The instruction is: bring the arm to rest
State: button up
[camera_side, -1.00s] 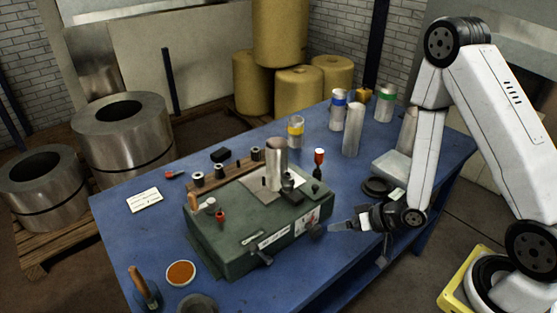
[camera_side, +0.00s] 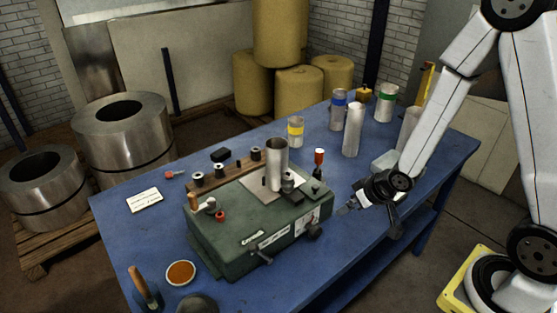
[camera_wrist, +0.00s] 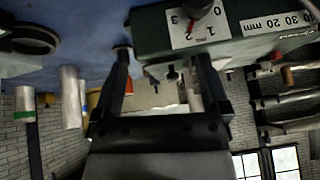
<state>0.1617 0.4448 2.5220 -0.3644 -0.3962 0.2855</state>
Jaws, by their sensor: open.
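My gripper (camera_side: 348,208) is open and empty above the right front part of the blue table (camera_side: 120,222), just right of the green machine (camera_side: 215,243). In the wrist view its two fingers (camera_wrist: 160,62) stand apart with nothing held between them. A metal pipe (camera_side: 277,165) stands upright on the machine, apart from my gripper. In the wrist view the green machine (camera_wrist: 160,35) shows upside down beyond the fingers, with a scale label on it.
A tall pipe (camera_side: 353,130) and cans with yellow (camera_side: 296,132), blue (camera_side: 339,110) and green (camera_side: 384,102) bands stand at the back right. A red-topped tool (camera_side: 319,160) stands behind the machine. An orange dish (camera_side: 181,273) lies at the front left.

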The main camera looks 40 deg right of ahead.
jog(key=s+a+r+g, duration=0.3)
jog(key=s+r, duration=0.3)
jog(key=r, duration=0.2)
jog(key=shift+r+n+g+h, duration=0.15)
jog(key=shift+n+g+h, duration=0.15)
jog(key=shift+n+g, duration=0.1)
